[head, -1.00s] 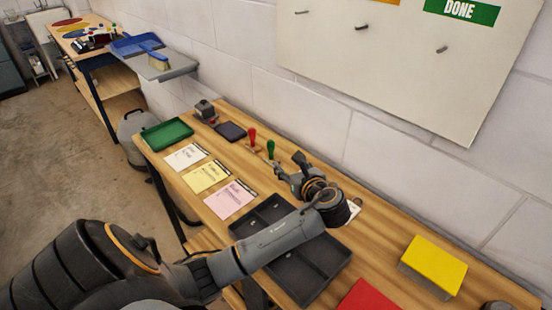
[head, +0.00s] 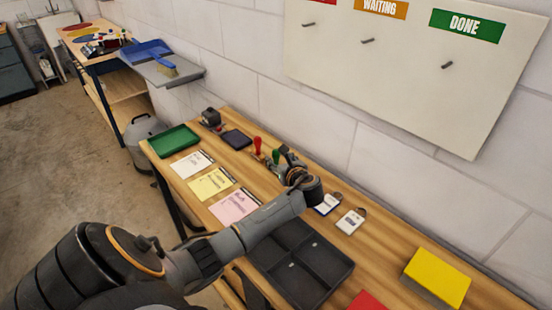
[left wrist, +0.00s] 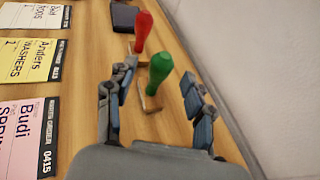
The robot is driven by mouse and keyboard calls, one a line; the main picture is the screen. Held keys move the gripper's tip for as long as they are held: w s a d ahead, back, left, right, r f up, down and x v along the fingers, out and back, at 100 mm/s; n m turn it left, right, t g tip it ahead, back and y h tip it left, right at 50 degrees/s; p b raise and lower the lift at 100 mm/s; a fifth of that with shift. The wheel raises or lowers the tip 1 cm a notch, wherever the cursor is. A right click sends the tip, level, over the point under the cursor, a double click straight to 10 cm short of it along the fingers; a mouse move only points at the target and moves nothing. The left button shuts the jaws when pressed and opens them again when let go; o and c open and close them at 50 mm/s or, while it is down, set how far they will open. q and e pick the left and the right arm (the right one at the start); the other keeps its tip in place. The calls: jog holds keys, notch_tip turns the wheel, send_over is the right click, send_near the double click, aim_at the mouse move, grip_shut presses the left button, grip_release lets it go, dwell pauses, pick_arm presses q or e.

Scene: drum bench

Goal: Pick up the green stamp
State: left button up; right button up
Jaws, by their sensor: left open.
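The green stamp (left wrist: 159,66) stands upright on the bench, with a green handle and a wooden base, in the left wrist view. Its handle also shows in the head view (head: 276,156), partly hidden by my gripper. My left gripper (left wrist: 157,82) is open, with one finger on each side of the green stamp. I cannot tell whether the fingers touch it. The red stamp (left wrist: 142,29) stands just beyond it, and also shows in the head view (head: 257,146). My right gripper is not in view.
A dark ink pad (head: 236,139) and a green tray (head: 173,140) lie farther along the bench. Paper cards (head: 211,182) lie to the left. A dark compartment tray (head: 320,270), badges (head: 350,221) and a yellow block (head: 437,276) are nearer. The wall runs close along the right.

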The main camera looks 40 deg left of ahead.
pick_arm(q)
jog(key=shift+w+a+f, duration=0.25)
jog(key=shift+w+a, duration=0.1)
jog(key=shift+a, duration=0.2)
grip_shut()
